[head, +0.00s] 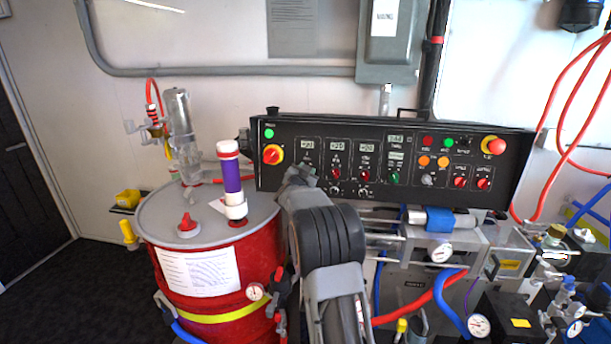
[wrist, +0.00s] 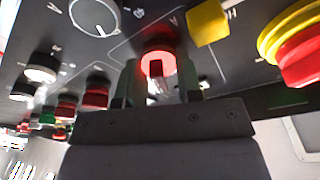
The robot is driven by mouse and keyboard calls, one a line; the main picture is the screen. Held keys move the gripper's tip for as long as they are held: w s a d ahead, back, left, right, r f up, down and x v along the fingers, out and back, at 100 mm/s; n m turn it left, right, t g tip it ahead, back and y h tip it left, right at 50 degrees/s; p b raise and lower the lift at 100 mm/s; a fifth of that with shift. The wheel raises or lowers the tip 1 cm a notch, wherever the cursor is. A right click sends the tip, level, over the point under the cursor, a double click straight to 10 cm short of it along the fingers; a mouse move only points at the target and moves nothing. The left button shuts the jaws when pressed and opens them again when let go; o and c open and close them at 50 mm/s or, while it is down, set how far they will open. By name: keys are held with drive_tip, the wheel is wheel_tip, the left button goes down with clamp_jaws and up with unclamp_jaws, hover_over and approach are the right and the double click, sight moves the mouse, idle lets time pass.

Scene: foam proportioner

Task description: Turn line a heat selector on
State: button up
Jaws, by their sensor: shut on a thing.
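The black control panel (head: 460,150) carries rows of selectors under small displays. In the wrist view a red lit selector (wrist: 158,53) stands between the two fingers of my gripper (wrist: 157,84), which are shut on it. A letter A is marked on the panel close to this selector. In the head view my gripper (head: 298,178) is at the lower left of the panel, and my arm hides the held selector there. The exact pointing of its handle is hard to tell.
Other red selectors (head: 335,173) sit just right of my gripper. A red drum (head: 205,262) with a purple and white pump (head: 231,178) stands at left.

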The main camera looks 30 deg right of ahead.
drive_tip(key=shift+m, duration=0.8)
drive_tip(key=o, duration=0.5)
drive_tip(key=shift+o, duration=0.2)
drive_tip(key=b+v, duration=0.2)
drive_tip(key=v, duration=1.1)
drive_tip(key=shift+s+a+r+b, duration=0.15)
drive_tip(key=shift+s+a+b, duration=0.1)
drive_tip(key=shift+a+b, duration=0.1)
